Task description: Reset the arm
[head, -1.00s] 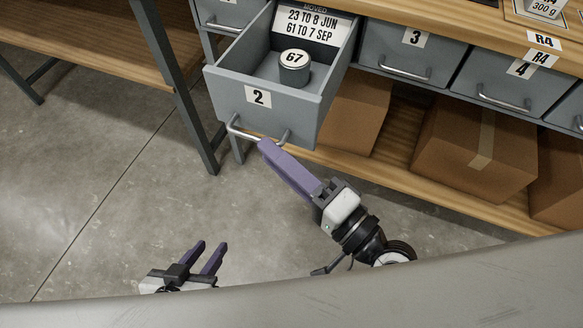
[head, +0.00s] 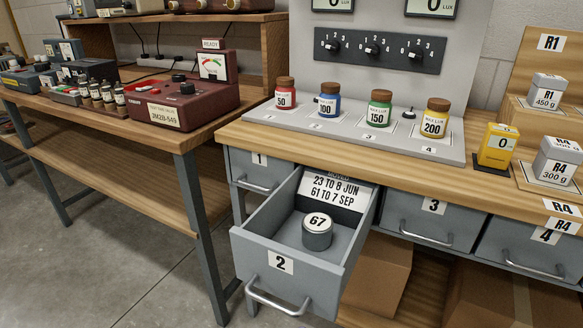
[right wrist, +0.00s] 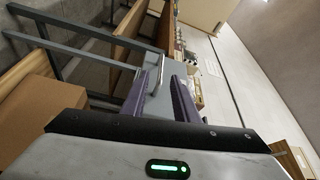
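In the head view, drawer 2 (head: 262,285) is pulled open and holds a grey round container marked 67 (head: 317,233). A card with date ranges lies at the drawer's back. Neither gripper shows in the head view now. In the right wrist view, my right gripper (right wrist: 160,80) has its two purple fingers spread apart. The grey drawer front (right wrist: 159,103) and its metal handle (right wrist: 160,70) show between and beyond the fingers. I cannot tell whether the fingers touch the handle. My left gripper is in neither current view.
Closed drawers 1 (head: 252,171), 3 (head: 430,216) and 4 (head: 535,247) flank the open one. Capped jars, such as the red one (head: 285,94), stand on the bench panel. A dark red meter (head: 185,102) stands on the left bench. Cardboard boxes (head: 375,275) sit underneath. Bare floor lies front left.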

